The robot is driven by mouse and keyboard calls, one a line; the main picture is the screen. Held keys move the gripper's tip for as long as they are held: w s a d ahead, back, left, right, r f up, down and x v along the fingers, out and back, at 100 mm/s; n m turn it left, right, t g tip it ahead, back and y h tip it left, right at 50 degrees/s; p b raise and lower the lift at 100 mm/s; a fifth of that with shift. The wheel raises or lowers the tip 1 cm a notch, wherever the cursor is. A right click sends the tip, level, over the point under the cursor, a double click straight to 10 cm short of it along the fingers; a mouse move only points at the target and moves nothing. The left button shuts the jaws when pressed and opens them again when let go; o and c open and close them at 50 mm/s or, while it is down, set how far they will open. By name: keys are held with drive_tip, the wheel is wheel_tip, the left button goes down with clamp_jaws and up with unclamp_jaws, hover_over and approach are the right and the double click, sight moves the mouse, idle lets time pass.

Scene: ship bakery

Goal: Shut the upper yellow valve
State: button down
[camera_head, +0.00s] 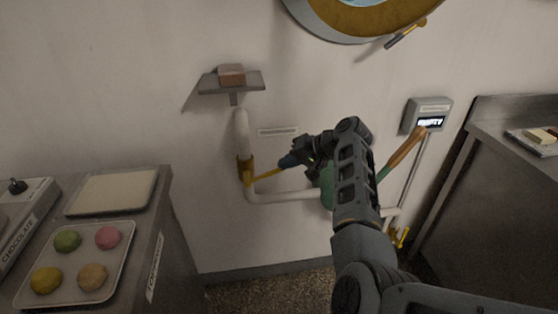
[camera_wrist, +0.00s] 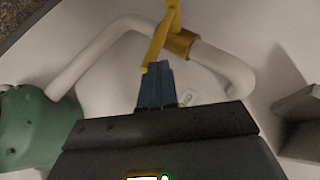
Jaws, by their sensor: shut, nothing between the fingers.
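The upper yellow valve (camera_head: 246,170) sits on the vertical part of the white pipe on the wall, below the small shelf. Its yellow lever (camera_head: 267,175) points right and slightly up, across the pipe. The wrist view shows the valve body (camera_wrist: 180,43) and the lever (camera_wrist: 157,42). My gripper (camera_head: 287,161) is shut and empty, its blue fingers right by the lever's free end. In the wrist view the fingertips (camera_wrist: 156,66) overlap or nearly meet the lever's end; I cannot tell whether they touch. A lower yellow valve (camera_head: 401,237) is near the floor, right of my arm.
A green pump body (camera_head: 327,183) with a wooden handle (camera_head: 405,152) is partly behind my arm. A grey box (camera_head: 428,114) reads "EMPTY". A wall shelf (camera_head: 231,86) holds a brown block. Counters stand left (camera_head: 150,205) and right (camera_head: 490,115); bare floor lies between them.

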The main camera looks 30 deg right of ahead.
drive_tip(key=shift+s+d+f+m+t+y+b, duration=0.15)
drive_tip(key=shift+d+f+t+y+b, duration=0.15)
drive_tip(key=shift+f+b, duration=0.4)
drive_tip(key=shift+d+f+m+t+y+b, duration=0.15)
drive_tip(key=shift+d+f+y+b, duration=0.25)
drive_tip(key=shift+f, duration=0.55)
drive_tip(key=shift+s+d+f+m+t+y+b, duration=0.1)
drive_tip(key=shift+d+f+t+y+b, duration=0.25)
drive_tip(key=shift+f+b, duration=0.4)
drive_tip(key=shift+s+a+f, duration=0.1)
drive_tip(key=shift+a+f, duration=0.05)
drive_tip(key=shift+f, duration=0.05)
